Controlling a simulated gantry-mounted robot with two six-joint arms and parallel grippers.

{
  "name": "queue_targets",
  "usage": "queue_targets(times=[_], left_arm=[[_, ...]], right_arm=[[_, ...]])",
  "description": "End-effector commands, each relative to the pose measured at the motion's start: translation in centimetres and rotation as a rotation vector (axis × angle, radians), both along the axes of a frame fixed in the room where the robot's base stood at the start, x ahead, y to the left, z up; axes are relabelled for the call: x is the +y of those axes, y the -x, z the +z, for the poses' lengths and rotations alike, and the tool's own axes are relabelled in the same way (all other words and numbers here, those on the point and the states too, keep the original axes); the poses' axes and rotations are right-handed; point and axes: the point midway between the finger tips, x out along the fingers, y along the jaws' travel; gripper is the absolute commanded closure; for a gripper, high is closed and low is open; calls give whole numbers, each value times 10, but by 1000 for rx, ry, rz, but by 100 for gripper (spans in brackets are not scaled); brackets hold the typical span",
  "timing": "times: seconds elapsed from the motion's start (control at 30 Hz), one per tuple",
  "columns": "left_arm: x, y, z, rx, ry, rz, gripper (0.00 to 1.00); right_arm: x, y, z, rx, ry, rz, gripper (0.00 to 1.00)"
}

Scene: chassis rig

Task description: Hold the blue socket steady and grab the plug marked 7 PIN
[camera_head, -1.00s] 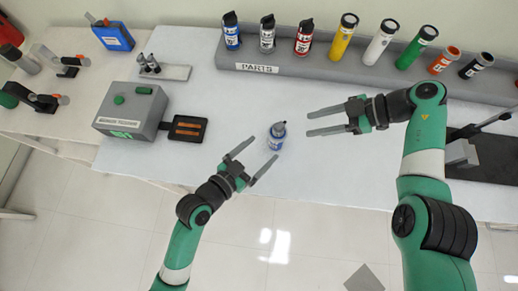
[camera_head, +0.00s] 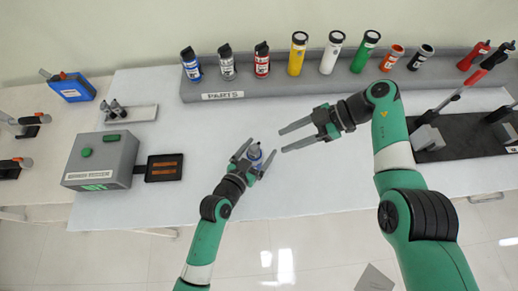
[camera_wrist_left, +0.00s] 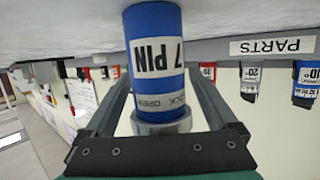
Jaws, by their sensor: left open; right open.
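A blue part (camera_head: 254,153) stands on the white table, between the spread fingers of my left gripper (camera_head: 256,154). In the left wrist view this blue cylinder (camera_wrist_left: 155,25) reads "7 PIN" upside down and has a grey metal ring at its near end. My left gripper is open around it, with a finger on each side; contact is not clear. My right gripper (camera_head: 283,140) is open and empty, its fingertips just right of the blue part. Another blue-banded cylinder (camera_head: 191,66) stands in the parts rack. I cannot tell plug from socket here.
The grey PARTS rack (camera_head: 300,86) along the back holds several coloured cylinders. A grey box (camera_head: 100,160) with green buttons and a black tray (camera_head: 164,167) are left. A dark fixture (camera_head: 460,138) is right. The table between is clear.

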Motion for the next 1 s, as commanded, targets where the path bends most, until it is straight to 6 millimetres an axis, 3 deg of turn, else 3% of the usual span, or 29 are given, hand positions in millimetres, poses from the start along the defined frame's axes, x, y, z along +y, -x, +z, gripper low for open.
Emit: queue_targets(times=[0.17,0.67,1.0], left_arm=[[0,0,0,0,0,0,8],[0,0,0,0,0,0,98],[0,0,0,0,0,0,100]], right_arm=[[0,0,0,0,0,0,50],[0,0,0,0,0,0,50],[0,0,0,13,1,-11,51]])
